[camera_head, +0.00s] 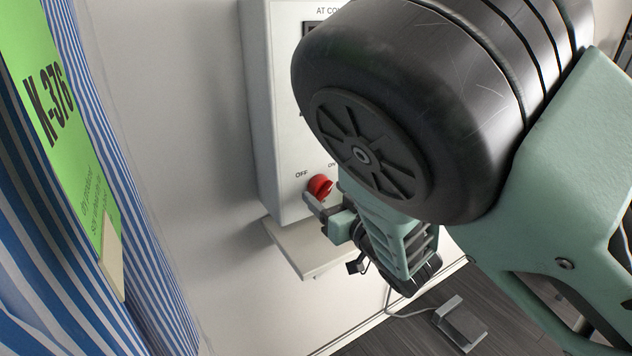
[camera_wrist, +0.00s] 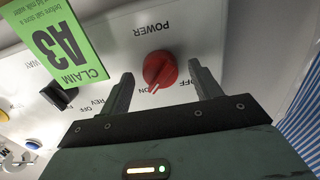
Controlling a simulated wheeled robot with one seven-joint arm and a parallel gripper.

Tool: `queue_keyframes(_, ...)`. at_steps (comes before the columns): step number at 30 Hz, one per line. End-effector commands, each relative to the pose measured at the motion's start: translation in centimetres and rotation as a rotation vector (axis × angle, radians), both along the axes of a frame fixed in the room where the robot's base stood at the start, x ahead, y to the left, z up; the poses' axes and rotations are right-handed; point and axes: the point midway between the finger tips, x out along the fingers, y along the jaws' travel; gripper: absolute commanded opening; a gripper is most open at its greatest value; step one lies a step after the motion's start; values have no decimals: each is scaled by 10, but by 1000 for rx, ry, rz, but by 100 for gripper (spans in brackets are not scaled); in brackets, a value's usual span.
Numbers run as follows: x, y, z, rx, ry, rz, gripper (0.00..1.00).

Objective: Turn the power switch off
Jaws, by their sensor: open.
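The power switch is a red rotary knob (camera_head: 319,186) on the front of the white control box (camera_head: 262,120). In the wrist view the red knob (camera_wrist: 160,69) sits by the word POWER, with ON and OFF printed beside it. Its white pointer mark appears to lean toward ON. My gripper (camera_wrist: 161,73) is open, with one finger on each side of the knob; whether they touch it I cannot tell. In the head view my gripper (camera_head: 322,199) is at the knob, partly hidden by my arm, which also covers much of the panel.
A green claim tag (camera_wrist: 64,42), a black knob (camera_wrist: 58,96) and a yellow button (camera_wrist: 32,144) show in the wrist view. A pale shelf (camera_head: 308,252) juts out under the box. A striped garment (camera_head: 85,150) hangs at left; a pedal (camera_head: 461,322) lies on the floor.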

Motion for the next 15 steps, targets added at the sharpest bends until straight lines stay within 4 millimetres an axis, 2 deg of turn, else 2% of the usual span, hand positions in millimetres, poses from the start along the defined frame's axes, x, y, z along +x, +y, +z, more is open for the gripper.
queue_keyframes(12, -2, -2, 0, 0, 0, 0, 63)
queue_keyframes(13, -2, -2, 0, 0, 0, 0, 61)
queue_keyframes(15, -2, -2, 0, 0, 0, 0, 41)
